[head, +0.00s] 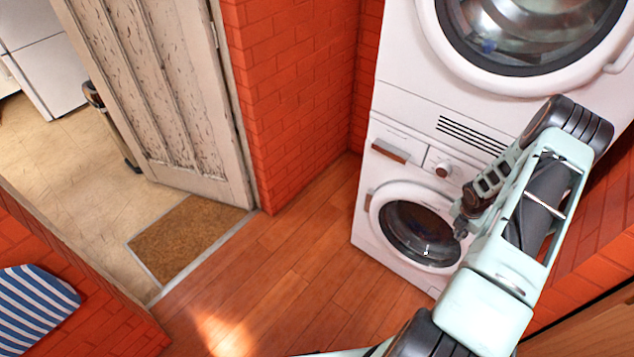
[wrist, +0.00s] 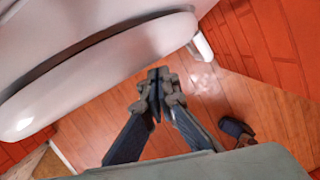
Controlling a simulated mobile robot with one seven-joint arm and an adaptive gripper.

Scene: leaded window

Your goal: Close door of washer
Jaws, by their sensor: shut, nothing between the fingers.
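Two white front-loading machines are stacked in the head view. The lower machine's round door (head: 421,232) has dark glass and looks about flush with the front, though a small gap could not be ruled out. The upper machine's round door (head: 535,30) is cut off by the top edge. My gripper (head: 461,226) is in front of the lower door's right side, and contact is unclear. In the wrist view my gripper (wrist: 158,78) is shut and empty, beside a white curved door rim (wrist: 110,60) with a small handle (wrist: 203,45). Which door this is, I cannot tell.
A brick wall (head: 290,85) stands left of the machines. A worn wooden door (head: 165,90) stands open by a doormat (head: 190,240). The wood floor (head: 285,285) in front is clear.

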